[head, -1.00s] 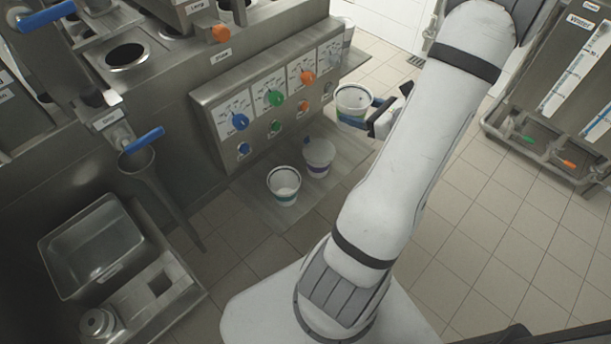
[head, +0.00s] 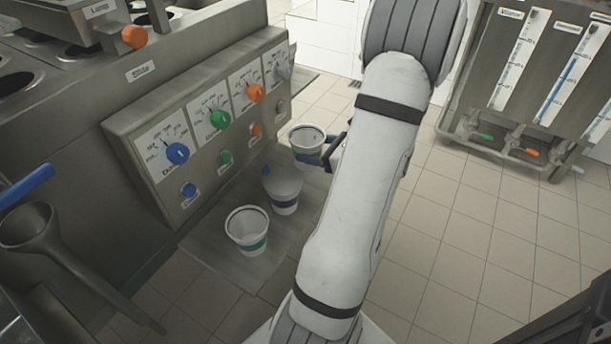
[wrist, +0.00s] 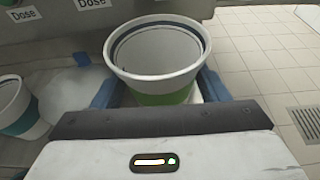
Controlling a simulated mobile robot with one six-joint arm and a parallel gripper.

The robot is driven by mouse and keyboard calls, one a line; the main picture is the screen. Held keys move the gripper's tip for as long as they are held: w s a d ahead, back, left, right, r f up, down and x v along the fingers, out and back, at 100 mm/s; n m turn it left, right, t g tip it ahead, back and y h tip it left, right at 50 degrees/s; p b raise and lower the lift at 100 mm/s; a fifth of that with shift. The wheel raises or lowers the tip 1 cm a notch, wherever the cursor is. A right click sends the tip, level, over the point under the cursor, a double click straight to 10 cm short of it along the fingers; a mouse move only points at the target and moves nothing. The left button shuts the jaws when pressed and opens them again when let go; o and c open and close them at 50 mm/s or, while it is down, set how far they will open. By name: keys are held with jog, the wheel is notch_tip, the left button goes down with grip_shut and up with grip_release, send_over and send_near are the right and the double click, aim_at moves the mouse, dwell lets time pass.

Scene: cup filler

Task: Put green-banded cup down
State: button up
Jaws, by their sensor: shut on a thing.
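The green-banded cup (head: 307,136) is white and upright, with a dark ring inside its rim. Its green band shows in the wrist view (wrist: 165,97). My gripper (head: 326,155) is shut on it from the right, with a blue finger on each side in the wrist view. A teal-banded cup (head: 247,228) stands at the front of the shelf.
The dial panel (head: 200,140) with blue, green and orange knobs rises left of the cups. A funnel (head: 40,235) is at lower left. A dispenser stand (head: 520,90) is at the upper right. Tiled floor (head: 450,240) is open to the right.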

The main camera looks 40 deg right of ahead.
notch_tip(320, 180, down, 6)
jog(key=shift+w+a+r+b, duration=0.1)
jog(key=shift+a+r+b, duration=0.05)
jog(key=shift+b, duration=0.8)
jog(key=shift+f, duration=0.3)
jog(key=o, duration=0.9)
jog(key=shift+o, duration=0.2)
